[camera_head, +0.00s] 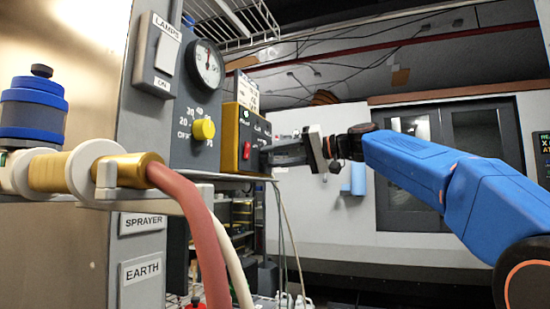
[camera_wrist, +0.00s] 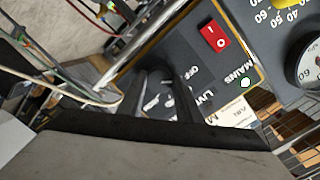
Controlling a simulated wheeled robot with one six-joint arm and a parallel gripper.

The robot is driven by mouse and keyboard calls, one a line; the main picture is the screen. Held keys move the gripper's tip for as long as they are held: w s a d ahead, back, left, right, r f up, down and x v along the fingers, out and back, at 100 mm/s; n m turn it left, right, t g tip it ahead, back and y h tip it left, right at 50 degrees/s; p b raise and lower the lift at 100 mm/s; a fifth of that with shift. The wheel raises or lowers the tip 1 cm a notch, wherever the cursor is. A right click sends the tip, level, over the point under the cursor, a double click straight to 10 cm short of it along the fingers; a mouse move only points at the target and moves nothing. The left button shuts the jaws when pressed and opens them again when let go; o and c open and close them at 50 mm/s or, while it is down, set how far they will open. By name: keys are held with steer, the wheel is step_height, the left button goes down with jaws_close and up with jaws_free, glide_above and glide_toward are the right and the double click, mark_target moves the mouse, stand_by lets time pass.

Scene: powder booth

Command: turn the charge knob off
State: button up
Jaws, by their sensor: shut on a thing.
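The charge knob is a dark knob (camera_wrist: 160,75) on the face of a yellow-edged control box (camera_wrist: 254,72), beside the OFF and LIVE lettering. My gripper (camera_wrist: 161,88) is shut on it, with one dark finger on each side. The fingers hide most of the knob, and I cannot tell which way it points. In the head view my gripper (camera_head: 268,157) reaches from the right to the face of the box (camera_head: 230,135), and the knob is hidden there. The lettering looks upside down in the wrist view.
A yellow dial knob (camera_head: 203,130) and a round gauge (camera_head: 205,64) are on the panel to the left. Cables hang below the box; a pink hose (camera_head: 200,220) crosses the foreground.

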steer(key=shift+f+n+t, duration=0.1)
steer(key=shift+n+t, duration=0.2)
steer(key=shift+n, duration=1.1)
steer(key=o, duration=1)
steer(key=shift+o, duration=0.2)
steer(key=shift+d, duration=0.1)
steer(key=v, duration=1.7)
steer(key=shift+r, duration=0.2)
steer(key=shift+s+d, duration=0.1)
